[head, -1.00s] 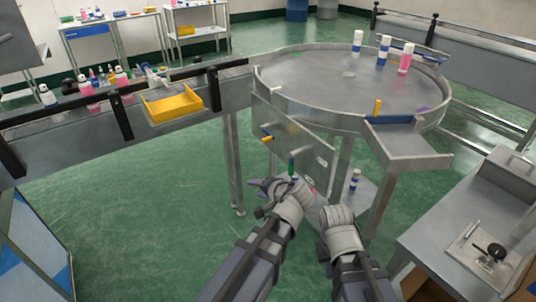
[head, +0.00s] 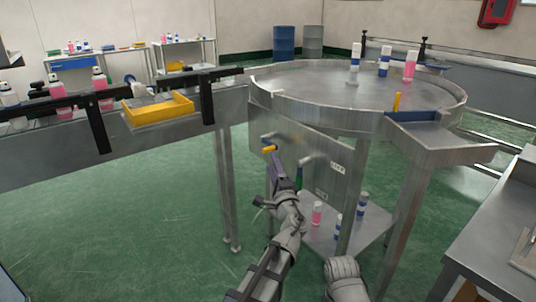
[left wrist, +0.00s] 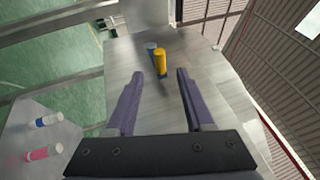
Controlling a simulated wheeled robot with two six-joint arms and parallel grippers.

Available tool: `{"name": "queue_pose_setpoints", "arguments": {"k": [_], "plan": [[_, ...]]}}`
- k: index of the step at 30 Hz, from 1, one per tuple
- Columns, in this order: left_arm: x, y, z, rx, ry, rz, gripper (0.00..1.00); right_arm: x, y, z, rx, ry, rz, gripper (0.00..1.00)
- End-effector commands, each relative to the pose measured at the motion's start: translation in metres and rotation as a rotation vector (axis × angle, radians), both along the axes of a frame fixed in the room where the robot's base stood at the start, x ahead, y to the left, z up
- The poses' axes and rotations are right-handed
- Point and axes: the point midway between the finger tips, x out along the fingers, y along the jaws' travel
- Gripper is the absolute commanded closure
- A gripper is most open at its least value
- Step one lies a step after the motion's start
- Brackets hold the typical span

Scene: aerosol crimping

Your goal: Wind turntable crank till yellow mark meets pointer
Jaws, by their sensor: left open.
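The round metal turntable (head: 330,85) stands at right of centre, with white, blue-banded and pink cans at its far right. An upright yellow peg (head: 397,102) stands at its near rim; I cannot tell whether it is the pointer or the mark. My left gripper (head: 276,163) is open just below the yellow handle. In the left wrist view, the handle (left wrist: 160,62) lies ahead, between the lines of the purple fingers. My right gripper's fingers are hidden; only its wrist shows.
A conveyor with black rails and a yellow bin (head: 160,108) runs in from the left. A blue tray (head: 412,116) joins the turntable's near rim. Cans stand on the lower shelf (head: 325,238). A metal bench (head: 490,230) is at right. The green floor at left is clear.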

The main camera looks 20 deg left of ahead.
Motion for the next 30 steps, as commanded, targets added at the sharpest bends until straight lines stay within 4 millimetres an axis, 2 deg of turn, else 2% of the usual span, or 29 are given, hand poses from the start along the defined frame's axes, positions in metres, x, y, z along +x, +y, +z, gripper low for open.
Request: {"name": "queue_pose_setpoints", "arguments": {"k": [5,18,27,30], "plan": [[0.011,0.005,0.004,-0.002,0.0,0.003,0.47,0.0,0.0,0.004,0.0,0.0,-0.001,1.0],[0.063,0.034,0.018,-0.002,0.0,0.003,0.47,0.0,-0.001,0.019,-0.002,0.0,-0.004,1.0],[0.065,0.037,0.018,-0.003,0.0,0.002,0.47,0.0,-0.001,0.019,-0.002,0.0,-0.004,1.0],[0.065,0.037,0.018,-0.003,0.0,0.002,0.56,0.0,-0.001,0.019,-0.002,0.0,-0.004,1.0]]}}
